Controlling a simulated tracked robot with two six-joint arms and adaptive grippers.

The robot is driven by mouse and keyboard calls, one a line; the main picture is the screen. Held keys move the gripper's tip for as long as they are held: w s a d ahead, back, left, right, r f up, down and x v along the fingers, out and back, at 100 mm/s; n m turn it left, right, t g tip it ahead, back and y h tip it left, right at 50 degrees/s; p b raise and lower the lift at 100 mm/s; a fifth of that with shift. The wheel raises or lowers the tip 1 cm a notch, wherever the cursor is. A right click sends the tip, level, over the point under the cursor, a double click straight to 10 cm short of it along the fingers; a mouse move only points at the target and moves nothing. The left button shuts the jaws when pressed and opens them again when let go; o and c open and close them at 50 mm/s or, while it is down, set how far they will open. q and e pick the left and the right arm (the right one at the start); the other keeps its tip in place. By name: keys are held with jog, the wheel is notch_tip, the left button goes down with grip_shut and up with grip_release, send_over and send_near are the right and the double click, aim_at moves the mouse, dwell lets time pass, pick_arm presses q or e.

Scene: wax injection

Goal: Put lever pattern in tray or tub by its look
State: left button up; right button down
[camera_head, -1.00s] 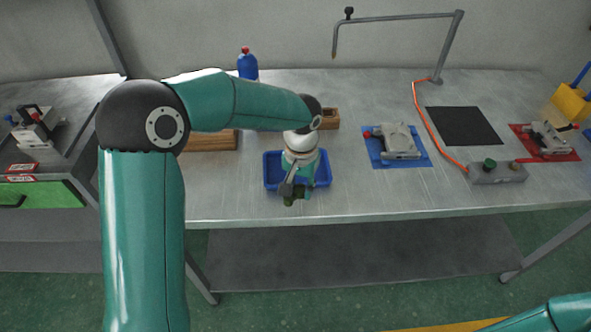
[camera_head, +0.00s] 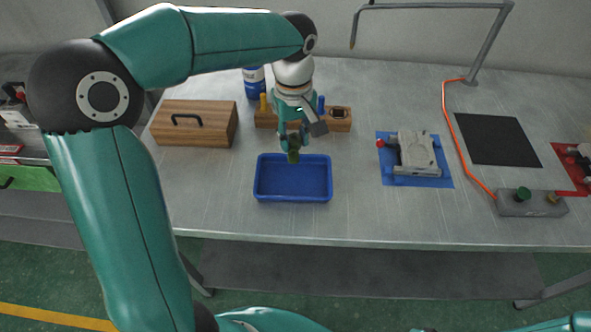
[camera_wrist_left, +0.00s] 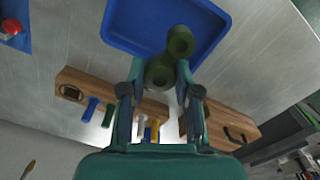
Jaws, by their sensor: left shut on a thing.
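The lever pattern (camera_wrist_left: 181,42) is dark green with round ringed ends. My left gripper (camera_wrist_left: 160,80) is shut on one end of it, and the other end sticks out past the fingertips. In the head view the pattern (camera_head: 293,155) is small and partly hidden by my left gripper (camera_head: 291,138). The blue tray (camera_head: 293,196) is empty where I can see into it and stands on the bench. The pattern is at the tray's back edge in the picture, apparently above it. The tray's blue floor (camera_wrist_left: 145,25) lies behind the pattern in the wrist view. My right gripper is out of view.
Behind the gripper stands a wooden rack (camera_head: 338,124) with colored handles. A wooden box (camera_head: 180,135) with a black handle is to its left, and a blue bottle (camera_head: 254,84) behind. A metal fixture (camera_head: 414,153) on a blue mat is at right. Bare bench lies between.

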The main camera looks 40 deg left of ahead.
aim_at(294, 177)
pick_arm(q)
notch_tip(294, 177, down, 12)
jog(key=shift+r, duration=0.25)
dwell(0.3)
jog(key=o, duration=0.9)
jog(key=shift+o, duration=0.2)
jog(key=shift+r, duration=0.1)
notch_tip(294, 177, up, 12)
jog(key=shift+f, duration=0.1)
